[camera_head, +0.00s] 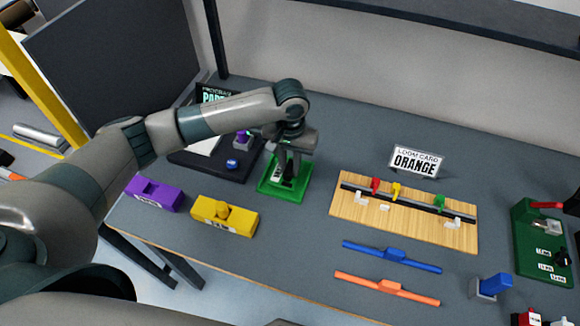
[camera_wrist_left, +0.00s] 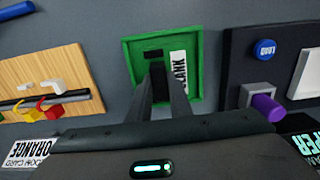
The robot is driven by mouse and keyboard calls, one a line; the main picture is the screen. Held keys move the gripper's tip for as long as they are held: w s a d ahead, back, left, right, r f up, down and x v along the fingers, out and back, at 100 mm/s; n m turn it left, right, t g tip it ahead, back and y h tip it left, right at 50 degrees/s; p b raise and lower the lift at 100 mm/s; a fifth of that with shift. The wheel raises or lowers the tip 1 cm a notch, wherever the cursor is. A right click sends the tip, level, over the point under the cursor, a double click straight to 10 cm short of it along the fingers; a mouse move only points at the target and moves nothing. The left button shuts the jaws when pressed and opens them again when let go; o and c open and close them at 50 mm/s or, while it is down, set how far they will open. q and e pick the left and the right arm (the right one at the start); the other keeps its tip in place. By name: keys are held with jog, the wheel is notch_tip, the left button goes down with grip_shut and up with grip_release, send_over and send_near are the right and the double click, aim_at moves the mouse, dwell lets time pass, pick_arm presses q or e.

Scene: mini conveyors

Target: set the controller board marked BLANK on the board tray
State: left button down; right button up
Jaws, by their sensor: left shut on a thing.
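The board tray (camera_head: 263,193) is a square green tray with a raised rim, in the middle of the table. It also shows at the top of the left wrist view (camera_wrist_left: 128,62). The controller board (camera_wrist_left: 178,68), with a white label reading BLANK beside a black part, appears within the tray's rim; its white label shows small in the head view (camera_head: 278,173). My left gripper (camera_head: 289,179) points down over the tray, shut on the board. In the wrist view its fingers (camera_wrist_left: 158,70) meet at the black part. I cannot tell whether the board touches the tray floor. My right gripper is not in view.
A dark panel (camera_head: 185,158) with a blue button stands left of the tray. Purple (camera_head: 152,195) and yellow (camera_head: 224,216) blocks lie nearer. A wooden board (camera_head: 345,207), an ORANGE card (camera_head: 415,161), and blue (camera_head: 391,256) and orange (camera_head: 387,289) bars lie right.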

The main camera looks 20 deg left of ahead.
pick_arm(q)
jog(key=shift+f, duration=0.8)
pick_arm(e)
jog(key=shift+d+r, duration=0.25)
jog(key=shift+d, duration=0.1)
pick_arm(q)
jog(key=c, duration=1.6)
grip_release()
jog(key=shift+f, duration=0.1)
